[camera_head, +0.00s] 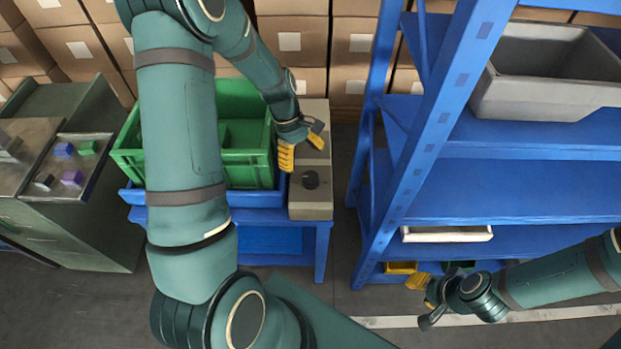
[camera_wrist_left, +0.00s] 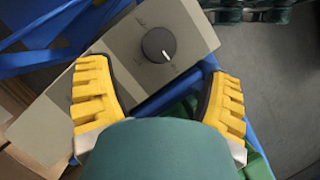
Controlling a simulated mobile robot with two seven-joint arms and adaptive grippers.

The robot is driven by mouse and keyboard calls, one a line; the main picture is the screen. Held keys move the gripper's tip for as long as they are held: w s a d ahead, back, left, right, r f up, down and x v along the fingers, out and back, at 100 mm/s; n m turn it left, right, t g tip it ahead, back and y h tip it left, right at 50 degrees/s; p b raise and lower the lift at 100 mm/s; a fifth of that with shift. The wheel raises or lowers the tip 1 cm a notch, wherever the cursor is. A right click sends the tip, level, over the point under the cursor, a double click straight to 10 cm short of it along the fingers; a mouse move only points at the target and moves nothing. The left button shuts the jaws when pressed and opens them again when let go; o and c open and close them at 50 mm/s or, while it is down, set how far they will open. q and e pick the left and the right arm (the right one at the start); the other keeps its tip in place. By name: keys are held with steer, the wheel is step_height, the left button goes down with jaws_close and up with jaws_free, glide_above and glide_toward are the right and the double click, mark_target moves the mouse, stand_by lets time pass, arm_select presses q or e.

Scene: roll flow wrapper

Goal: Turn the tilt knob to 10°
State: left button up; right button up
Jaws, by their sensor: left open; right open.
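The tilt knob (camera_head: 311,180) is a round black dial on top of a grey-beige control box (camera_head: 312,210). In the left wrist view the knob (camera_wrist_left: 158,45) shows a white pointer line toward the lower right. Faint marks surround it on the panel (camera_wrist_left: 196,38), too small to read. My left gripper (camera_head: 302,150) is open above the box, just behind the knob in the head view. In the left wrist view its yellow fingers (camera_wrist_left: 158,100) are spread apart, and the knob lies beyond them, untouched. My right gripper (camera_head: 425,299) is open and empty at the lower right.
A green crate (camera_head: 250,164) in a blue tray stands left of the box on a blue stand (camera_head: 322,238). A blue shelf rack (camera_head: 427,130) with a grey bin (camera_head: 550,105) stands to the right. A cabinet with small coloured blocks (camera_head: 72,178) stands at left.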

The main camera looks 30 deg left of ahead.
mark_target(310, 176)
arm_select(q)
steer(key=b+x, duration=0.1)
steer(key=x, duration=0.6)
steer(key=shift+d+f, duration=0.1)
steer(key=shift+f, duration=0.1)
steer(key=c, duration=1.2)
